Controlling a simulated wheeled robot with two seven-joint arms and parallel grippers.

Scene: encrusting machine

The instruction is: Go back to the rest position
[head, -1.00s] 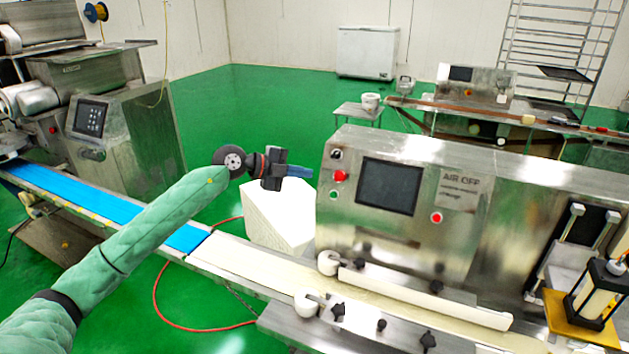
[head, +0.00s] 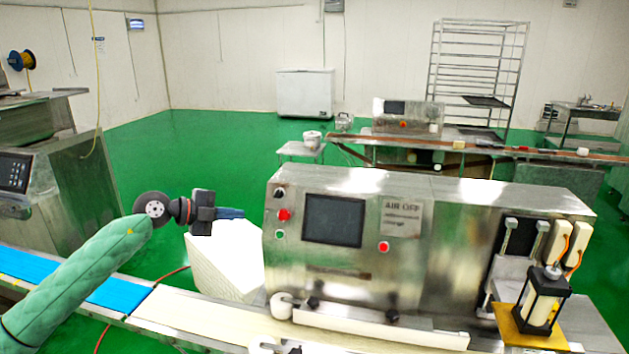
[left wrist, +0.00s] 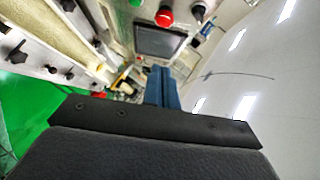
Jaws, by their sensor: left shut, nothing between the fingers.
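My left gripper (head: 231,213) reaches in from the left on its green-sleeved arm, with its blue fingers pointing right. The fingers are shut with nothing between them. In the left wrist view the blue fingers (left wrist: 162,88) lie together, pointing toward the machine's screen (left wrist: 158,41) and red button (left wrist: 164,16). My right gripper is in neither view.
A conveyor with a blue belt (head: 112,294) and a cream belt (head: 195,312) runs along the front. A steel machine (head: 50,190) stands at the left. A white chest freezer (head: 305,93) and a wire rack (head: 478,70) stand at the back. Green floor (head: 210,135) is open behind.

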